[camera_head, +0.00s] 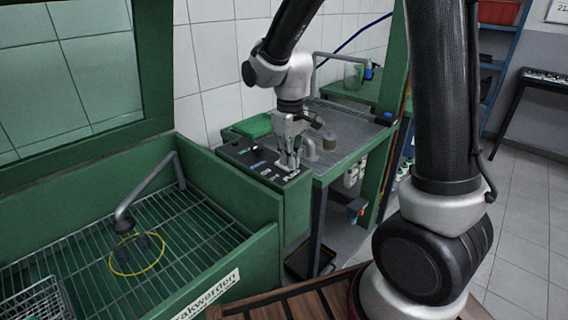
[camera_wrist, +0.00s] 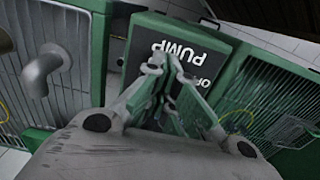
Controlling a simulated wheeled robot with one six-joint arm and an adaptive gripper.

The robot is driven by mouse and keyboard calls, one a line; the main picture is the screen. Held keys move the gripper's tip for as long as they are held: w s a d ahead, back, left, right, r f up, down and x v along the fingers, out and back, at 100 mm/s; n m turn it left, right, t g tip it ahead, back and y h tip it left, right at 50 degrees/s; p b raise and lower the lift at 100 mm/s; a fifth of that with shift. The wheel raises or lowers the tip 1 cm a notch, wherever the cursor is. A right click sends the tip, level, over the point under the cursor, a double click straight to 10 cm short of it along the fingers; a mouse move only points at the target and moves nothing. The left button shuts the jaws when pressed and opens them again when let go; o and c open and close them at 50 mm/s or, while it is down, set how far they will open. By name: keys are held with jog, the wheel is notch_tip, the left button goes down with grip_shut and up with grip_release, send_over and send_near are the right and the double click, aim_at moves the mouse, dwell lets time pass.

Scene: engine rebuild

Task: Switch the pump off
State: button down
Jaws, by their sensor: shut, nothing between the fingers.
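The dark control panel (camera_head: 240,155) sits on top of the green washer housing, beside the basin. In the wrist view the panel (camera_wrist: 205,42) carries white lettering that reads PUMP, upside down, with a partly covered word starting "OF" beside it. My gripper (camera_head: 289,168) points down at the panel's right end, its fingers shut and empty. In the wrist view my fingertips (camera_wrist: 168,62) lie over the panel at the lettering. The pump switch itself is hidden behind my fingers, and I cannot tell its position or whether I touch it.
A green wash basin (camera_head: 250,255) with a wire grate, a spout (camera_head: 124,222) and a yellow ring (camera_head: 138,255) lies at left. A grey drain-top bench (camera_head: 350,140) with a pipe fitting stands right of the panel. A green cloth-like item (camera_head: 254,125) lies behind it. Tiled floor is clear at right.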

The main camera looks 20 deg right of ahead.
jog(key=shift+r, duration=3.5)
jog(key=shift+s+d+f, duration=0.1)
jog(key=shift+s+f, duration=0.1)
jog(key=shift+s, duration=0.1)
jog(key=s+d+r+m+t, duration=0.2)
jog(key=s+d+r+m, duration=0.1)
jog(key=s+d, duration=0.4)
jog(key=s+d+r+m+t, duration=0.2)
jog(key=s+d+r, duration=0.4)
jog(key=s, duration=0.6)
jog(key=shift+s+d+m, duration=0.15)
jog(key=shift+d+m, duration=0.2)
jog(key=shift+m, duration=0.05)
